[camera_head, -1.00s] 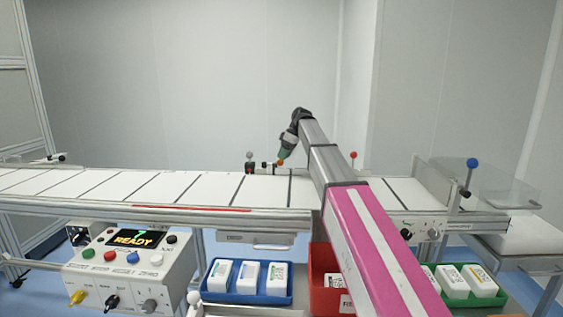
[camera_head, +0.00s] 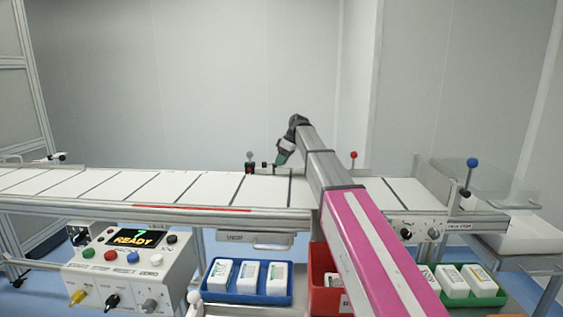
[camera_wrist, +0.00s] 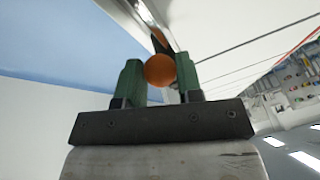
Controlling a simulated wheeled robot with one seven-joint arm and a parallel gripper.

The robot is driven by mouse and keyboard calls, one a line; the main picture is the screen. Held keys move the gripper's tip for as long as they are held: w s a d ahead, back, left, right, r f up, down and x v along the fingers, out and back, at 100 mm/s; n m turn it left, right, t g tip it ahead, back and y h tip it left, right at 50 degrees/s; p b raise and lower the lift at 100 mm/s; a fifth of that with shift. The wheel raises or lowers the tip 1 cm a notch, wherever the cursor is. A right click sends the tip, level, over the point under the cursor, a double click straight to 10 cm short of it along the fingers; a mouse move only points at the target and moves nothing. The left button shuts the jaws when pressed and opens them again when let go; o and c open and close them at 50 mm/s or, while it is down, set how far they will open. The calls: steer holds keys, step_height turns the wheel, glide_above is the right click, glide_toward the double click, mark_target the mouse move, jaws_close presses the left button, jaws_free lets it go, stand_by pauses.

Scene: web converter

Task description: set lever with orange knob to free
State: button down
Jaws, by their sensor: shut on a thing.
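The orange knob (camera_wrist: 159,69) sits between the two green fingers of my gripper (camera_wrist: 160,80) in the wrist view, and the jaws are shut on it. The lever below the knob is mostly hidden behind it. In the head view my gripper (camera_head: 282,158) points down at the far side of the conveyor. The orange knob cannot be made out there now, and any marking of the lever's positions is too small to read.
A grey-knobbed lever (camera_head: 249,157) stands just left of my gripper, and a red-knobbed lever (camera_head: 353,155) to its right. A blue-knobbed lever (camera_head: 471,164) is at the right end. The white conveyor (camera_head: 215,190) is empty. A control box (camera_head: 130,262) reads READY.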

steer(key=shift+s+m, duration=0.3)
steer(key=shift+m, duration=0.2)
steer(key=c, duration=0.8)
jaws_free()
steer(key=shift+r, duration=0.1)
steer(key=v, duration=1)
steer(key=shift+s+d+r, duration=0.15)
steer(key=shift+s+r, duration=0.05)
steer(key=shift+r, duration=0.1)
